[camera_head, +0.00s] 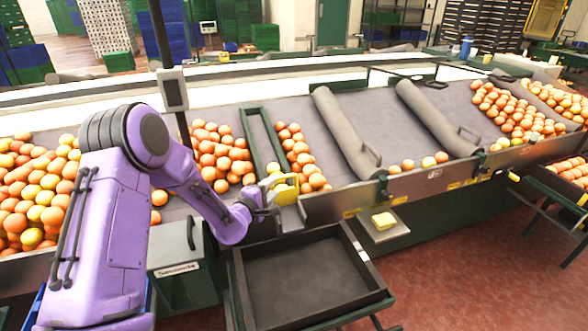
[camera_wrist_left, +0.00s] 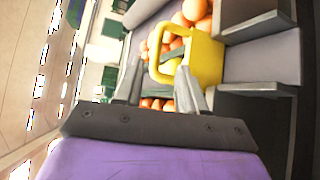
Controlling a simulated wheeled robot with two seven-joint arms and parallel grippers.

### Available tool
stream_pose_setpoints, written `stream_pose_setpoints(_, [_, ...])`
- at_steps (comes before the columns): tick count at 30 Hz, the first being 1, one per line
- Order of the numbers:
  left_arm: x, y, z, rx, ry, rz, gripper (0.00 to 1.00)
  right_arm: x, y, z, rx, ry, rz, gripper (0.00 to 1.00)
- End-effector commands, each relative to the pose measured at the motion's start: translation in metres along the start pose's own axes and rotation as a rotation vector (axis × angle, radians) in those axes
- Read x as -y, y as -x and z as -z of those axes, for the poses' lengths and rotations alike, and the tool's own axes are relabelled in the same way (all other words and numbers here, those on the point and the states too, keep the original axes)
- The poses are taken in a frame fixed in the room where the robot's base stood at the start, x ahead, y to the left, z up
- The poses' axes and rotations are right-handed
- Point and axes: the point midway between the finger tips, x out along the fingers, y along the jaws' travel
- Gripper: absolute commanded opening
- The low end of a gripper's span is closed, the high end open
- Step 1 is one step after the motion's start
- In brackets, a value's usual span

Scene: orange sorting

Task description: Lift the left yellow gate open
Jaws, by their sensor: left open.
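The left yellow gate (camera_head: 284,190) stands at the lower edge of the sorting table, at the foot of a chute with oranges behind it. In the left wrist view the yellow gate (camera_wrist_left: 205,58) shows its loop handle facing my gripper. My left gripper (camera_head: 268,190) is at the gate in the head view. In the left wrist view my left gripper (camera_wrist_left: 160,85) is open, with its two fingers apart and the gate's handle between and just beyond their tips. I cannot tell whether the fingers touch the handle. My right gripper is not in view.
An empty black tray (camera_head: 300,318) sits below the gate. Oranges (camera_head: 220,155) lie piled behind it and more (camera_head: 35,195) at the left. A grey post with a box (camera_head: 172,90) rises behind my arm.

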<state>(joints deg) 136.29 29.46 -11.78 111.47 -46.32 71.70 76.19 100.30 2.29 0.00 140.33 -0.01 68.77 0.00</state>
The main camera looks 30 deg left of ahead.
Motion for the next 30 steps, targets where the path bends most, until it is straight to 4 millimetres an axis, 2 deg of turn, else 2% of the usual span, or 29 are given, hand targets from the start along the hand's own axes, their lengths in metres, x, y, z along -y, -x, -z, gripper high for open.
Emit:
stream_pose_setpoints(2, [-0.001, -0.01, 0.0, 0.0, -0.002, -0.001, 0.4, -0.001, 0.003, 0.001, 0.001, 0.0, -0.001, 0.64])
stream_pose_setpoints(9, [-0.001, -0.065, -0.002, 0.003, -0.005, 0.001, 0.4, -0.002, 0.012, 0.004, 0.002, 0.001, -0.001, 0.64])
stream_pose_setpoints(13, [-0.001, -0.087, -0.001, 0.002, -0.003, 0.0, 0.4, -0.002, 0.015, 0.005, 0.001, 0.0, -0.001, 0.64])
stream_pose_setpoints(18, [0.0, -0.101, -0.001, 0.001, -0.001, 0.0, 0.4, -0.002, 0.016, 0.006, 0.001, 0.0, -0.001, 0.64])
stream_pose_setpoints(25, [0.0, -0.102, 0.0, 0.0, 0.0, 0.0, 0.4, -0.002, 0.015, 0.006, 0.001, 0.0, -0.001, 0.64])
stream_pose_setpoints(26, [0.0, -0.102, 0.0, 0.0, 0.0, 0.0, 0.37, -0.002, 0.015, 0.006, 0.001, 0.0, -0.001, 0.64])
stream_pose_setpoints(27, [0.0, -0.102, 0.0, 0.0, 0.0, 0.0, 0.24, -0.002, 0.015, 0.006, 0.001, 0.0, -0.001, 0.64])
stream_pose_setpoints(29, [0.0, -0.102, 0.0, 0.0, 0.0, 0.0, 0.04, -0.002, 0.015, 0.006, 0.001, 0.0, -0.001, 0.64])
stream_pose_setpoints(30, [0.0, -0.102, 0.0, 0.0, 0.0, 0.0, 0.0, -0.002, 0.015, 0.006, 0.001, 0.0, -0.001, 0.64])
